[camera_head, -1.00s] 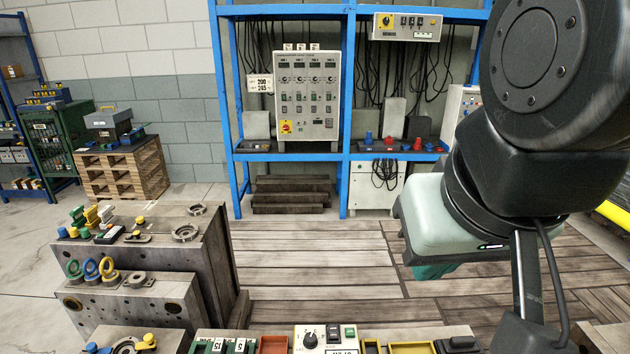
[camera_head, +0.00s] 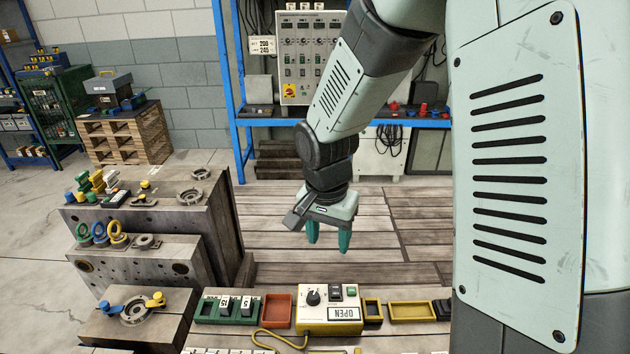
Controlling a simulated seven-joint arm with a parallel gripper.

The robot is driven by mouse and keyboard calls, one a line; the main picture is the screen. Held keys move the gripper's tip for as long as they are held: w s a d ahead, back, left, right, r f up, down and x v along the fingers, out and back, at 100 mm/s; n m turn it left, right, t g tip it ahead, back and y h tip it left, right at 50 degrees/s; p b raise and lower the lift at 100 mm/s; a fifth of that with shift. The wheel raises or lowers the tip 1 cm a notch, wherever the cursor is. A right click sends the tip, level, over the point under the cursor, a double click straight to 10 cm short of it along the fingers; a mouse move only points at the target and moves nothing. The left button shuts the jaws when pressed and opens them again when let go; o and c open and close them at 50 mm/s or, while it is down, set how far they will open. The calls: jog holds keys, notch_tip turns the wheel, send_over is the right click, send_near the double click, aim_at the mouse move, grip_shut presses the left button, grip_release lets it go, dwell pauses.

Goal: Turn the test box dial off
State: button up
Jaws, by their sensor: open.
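The test box (camera_head: 318,325) is a cream and yellow box at the bottom middle of the head camera view. Its black dial (camera_head: 313,297) sits on the left of its top face, with a dark switch and a green button to the right. I cannot tell the dial's setting at this size. My gripper (camera_head: 328,240) points down with its green fingers apart and empty. It hangs above and beyond the box, clear of the dial. Nothing hides the dial.
A green tray (camera_head: 243,318) and a red tray (camera_head: 277,311) stand left of the box, yellow trays (camera_head: 413,311) right of it. A yellow cable (camera_head: 272,333) lies in front. Steel mould blocks (camera_head: 130,268) rise at left. The wooden floor behind is clear.

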jog(key=m+g, duration=0.1)
send_over(313, 295)
notch_tip(313, 295, down, 7)
jog(key=shift+y, duration=0.3)
notch_tip(313, 295, down, 11)
jog(key=shift+r, duration=0.2)
grip_shut()
